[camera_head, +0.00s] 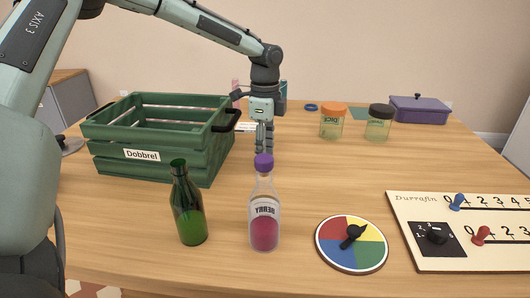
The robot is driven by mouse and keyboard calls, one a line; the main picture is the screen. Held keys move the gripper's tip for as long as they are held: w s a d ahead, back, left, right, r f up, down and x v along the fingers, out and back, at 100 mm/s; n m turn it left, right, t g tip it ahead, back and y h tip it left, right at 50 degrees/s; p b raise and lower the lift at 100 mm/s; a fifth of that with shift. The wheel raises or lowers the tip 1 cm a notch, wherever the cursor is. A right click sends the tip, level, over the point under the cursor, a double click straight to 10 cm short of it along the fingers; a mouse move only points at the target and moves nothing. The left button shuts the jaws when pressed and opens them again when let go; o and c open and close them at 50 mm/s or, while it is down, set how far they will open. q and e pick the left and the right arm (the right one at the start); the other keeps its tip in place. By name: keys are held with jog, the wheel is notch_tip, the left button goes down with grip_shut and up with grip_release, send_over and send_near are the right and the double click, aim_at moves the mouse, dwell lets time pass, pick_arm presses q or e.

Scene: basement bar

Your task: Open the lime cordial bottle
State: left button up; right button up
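No bottle that I can read as lime cordial shows. A clear bottle (264,208) with a purple cap and dark pink contents stands upright at the front; its label reads "BERRY". A green glass bottle (188,208) stands to its left, with no cap visible on its neck. My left gripper (264,147) points down over the table behind the purple-capped bottle, right of the crate. Its fingers look close together, but I cannot tell whether they are shut or hold anything. It hides part of the table behind it. My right gripper is not in view.
A green slatted crate (165,165) marked "Dobbrel" stands left. Two jars, orange-lidded (332,124) and black-lidded (378,125), and a purple box (420,110) stand at the back right. A coloured spinner (337,258) and a cream board (410,203) lie front right. The middle-right table is clear.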

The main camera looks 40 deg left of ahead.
pick_arm(q)
notch_tip(320, 180, up, 12)
jog(key=shift+p, duration=0.3)
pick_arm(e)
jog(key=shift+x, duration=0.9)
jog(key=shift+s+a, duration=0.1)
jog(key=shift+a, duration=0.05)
